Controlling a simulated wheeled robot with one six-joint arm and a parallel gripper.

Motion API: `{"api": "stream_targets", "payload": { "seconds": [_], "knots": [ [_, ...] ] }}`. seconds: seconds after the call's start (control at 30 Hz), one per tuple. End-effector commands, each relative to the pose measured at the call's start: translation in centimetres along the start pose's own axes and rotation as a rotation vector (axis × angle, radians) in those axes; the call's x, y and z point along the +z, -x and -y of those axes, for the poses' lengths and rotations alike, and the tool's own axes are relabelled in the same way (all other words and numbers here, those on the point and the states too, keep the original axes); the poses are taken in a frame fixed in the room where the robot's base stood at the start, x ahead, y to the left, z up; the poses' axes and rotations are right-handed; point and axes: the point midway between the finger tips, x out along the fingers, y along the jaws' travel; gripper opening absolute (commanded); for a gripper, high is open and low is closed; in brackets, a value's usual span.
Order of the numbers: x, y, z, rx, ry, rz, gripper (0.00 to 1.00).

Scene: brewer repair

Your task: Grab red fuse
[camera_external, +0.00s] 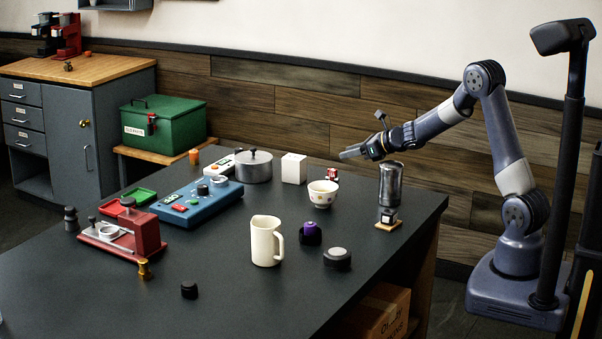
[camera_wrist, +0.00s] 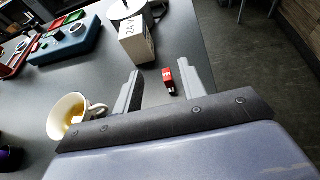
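The red fuse (camera_wrist: 168,77) is a small red block with a dark lower part. In the wrist view it lies on the dark table, in line with the space between my fingers and closer to the right finger. In the external view a small red piece (camera_external: 332,173) stands behind the white cup, near the table's back edge. My gripper (camera_external: 348,153) is raised above that back edge, apart from the red piece. In the wrist view my gripper (camera_wrist: 158,72) has its two grey fingers spread, with nothing held between them.
A white cup (camera_external: 322,193) stands close to the fuse, and a white box (camera_external: 294,168) is to its left. A metal canister (camera_external: 391,184) stands to the right. A blue panel (camera_external: 197,204), red machine (camera_external: 140,230) and white pitcher (camera_external: 265,241) are further off.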

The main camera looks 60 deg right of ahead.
Motion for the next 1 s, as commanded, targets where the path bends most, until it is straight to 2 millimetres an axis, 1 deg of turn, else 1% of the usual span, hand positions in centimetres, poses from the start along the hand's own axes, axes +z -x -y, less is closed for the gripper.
{"api": "stream_targets", "payload": {
  "seconds": [0.03,0.1,0.2,0.3,0.47,0.7,0.8,1.0],
  "knots": [
    [-1.2,-0.5,0.0,0.002,-0.003,-0.005,0.39],
    [-2.3,-0.9,0.0,0.0,-0.004,-0.005,0.39],
    [-3.5,-1.4,0.0,0.001,-0.003,-0.004,0.39],
    [-4.2,-1.7,0.0,0.0,-0.001,-0.003,0.39],
    [-4.3,-2.5,0.0,0.001,0.0,-0.001,0.39],
    [-4.2,-5.5,-0.1,0.001,0.0,-0.002,0.39],
    [-4.2,-6.3,-0.1,0.001,-0.001,-0.001,0.39],
    [-4.3,-6.8,-0.1,0.0,0.0,-0.001,0.39]
  ]
}}
